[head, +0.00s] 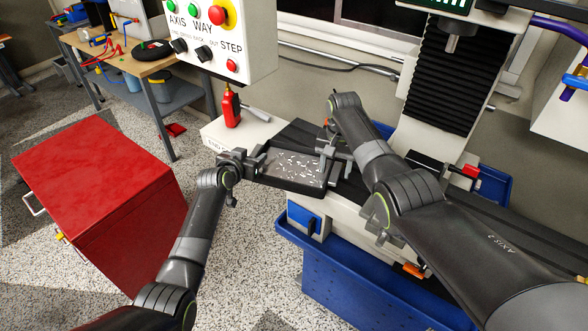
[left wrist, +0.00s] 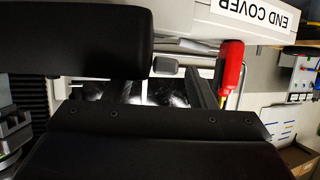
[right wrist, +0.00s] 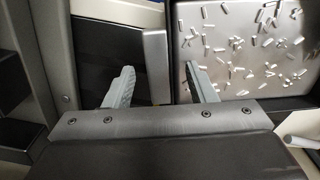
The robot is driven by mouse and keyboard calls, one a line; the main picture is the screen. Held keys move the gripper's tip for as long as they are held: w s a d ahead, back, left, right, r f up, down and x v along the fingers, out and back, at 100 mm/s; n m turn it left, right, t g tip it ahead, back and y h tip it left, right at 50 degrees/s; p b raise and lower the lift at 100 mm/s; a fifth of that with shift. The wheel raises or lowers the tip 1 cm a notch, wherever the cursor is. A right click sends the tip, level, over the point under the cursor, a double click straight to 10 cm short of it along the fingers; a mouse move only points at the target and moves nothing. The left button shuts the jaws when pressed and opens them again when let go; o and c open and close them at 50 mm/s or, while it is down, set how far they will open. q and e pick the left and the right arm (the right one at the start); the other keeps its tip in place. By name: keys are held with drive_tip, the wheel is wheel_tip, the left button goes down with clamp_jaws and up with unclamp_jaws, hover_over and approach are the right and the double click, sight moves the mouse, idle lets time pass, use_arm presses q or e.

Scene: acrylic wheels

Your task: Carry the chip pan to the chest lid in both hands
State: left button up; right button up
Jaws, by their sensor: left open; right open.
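The chip pan (head: 292,170) is a dark shallow tray with many pale metal chips on its grey floor. It sits on the machine bed in the head view, and its chip-covered floor (right wrist: 240,45) fills the upper right of the right wrist view. My left gripper (head: 256,163) is open at the pan's left end. My right gripper (head: 327,152) is open at its right end; in the right wrist view its two fingers stand either side of a grey upright edge (right wrist: 157,60). The left wrist view is mostly blocked by dark parts. The chest lid (head: 92,148) is flat, red and bare.
A red bottle (head: 231,107) stands on the white end cover behind the left gripper. The control box (head: 220,40) hangs above it. The machine column (head: 440,75) rises behind the right arm. A blue bin (head: 350,285) stands below. Speckled floor lies between chest and machine.

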use_arm(q)
drive_tip(key=shift+w+d+f, duration=0.1)
drive_tip(key=shift+w, duration=0.2)
use_arm(e)
drive_tip(key=shift+f, duration=0.35)
use_arm(q)
drive_tip(key=shift+c, duration=0.3)
use_arm(e)
drive_tip(key=shift+c, duration=0.3)
use_arm(q)
clamp_jaws()
use_arm(e)
clamp_jaws()
use_arm(q)
drive_tip(key=shift+w, duration=0.1)
use_arm(e)
drive_tip(key=shift+w+r, duration=0.15)
